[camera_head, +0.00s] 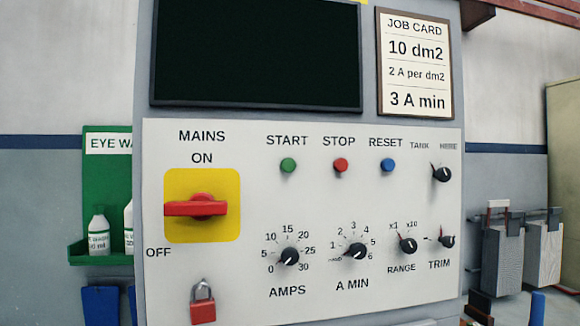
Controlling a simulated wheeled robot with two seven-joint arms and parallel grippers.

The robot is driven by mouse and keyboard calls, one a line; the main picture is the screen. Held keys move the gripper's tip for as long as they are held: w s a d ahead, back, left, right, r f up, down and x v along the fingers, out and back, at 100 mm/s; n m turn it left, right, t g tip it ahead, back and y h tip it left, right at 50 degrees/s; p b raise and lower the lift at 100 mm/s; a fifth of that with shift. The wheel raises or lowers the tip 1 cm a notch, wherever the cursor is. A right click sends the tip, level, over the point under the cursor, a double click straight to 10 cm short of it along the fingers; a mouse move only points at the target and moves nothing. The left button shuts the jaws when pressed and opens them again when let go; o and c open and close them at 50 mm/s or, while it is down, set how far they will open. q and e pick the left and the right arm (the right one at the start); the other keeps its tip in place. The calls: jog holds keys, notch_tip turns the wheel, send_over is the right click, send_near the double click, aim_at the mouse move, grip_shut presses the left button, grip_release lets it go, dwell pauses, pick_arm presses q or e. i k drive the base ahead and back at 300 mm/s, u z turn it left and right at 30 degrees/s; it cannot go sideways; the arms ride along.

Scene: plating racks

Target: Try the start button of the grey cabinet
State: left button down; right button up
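The grey cabinet (300,114) fills the middle of the head view, with a white control panel (260,200) on its front. The green START button (288,165) sits at the upper middle of the panel, under its printed label. The red STOP button (341,165) and the blue RESET button (388,165) are to its right. The red MAINS handle (195,207) lies level on a yellow plate, between the ON and OFF labels. The dark screen (256,55) above shows nothing. Neither gripper is in view.
A red padlock (202,303) hangs low on the panel. Knobs for AMPS (289,257), A MIN (356,251), RANGE (408,244) and others are at the right and below. A job card (414,64) is above right. A green eye-wash shelf (107,185) is at left.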

aim_at(288, 165)
jog(key=u, duration=1.05)
jog(key=k, duration=0.85)
jog(key=z, duration=1.1)
jog(key=i, duration=0.5)
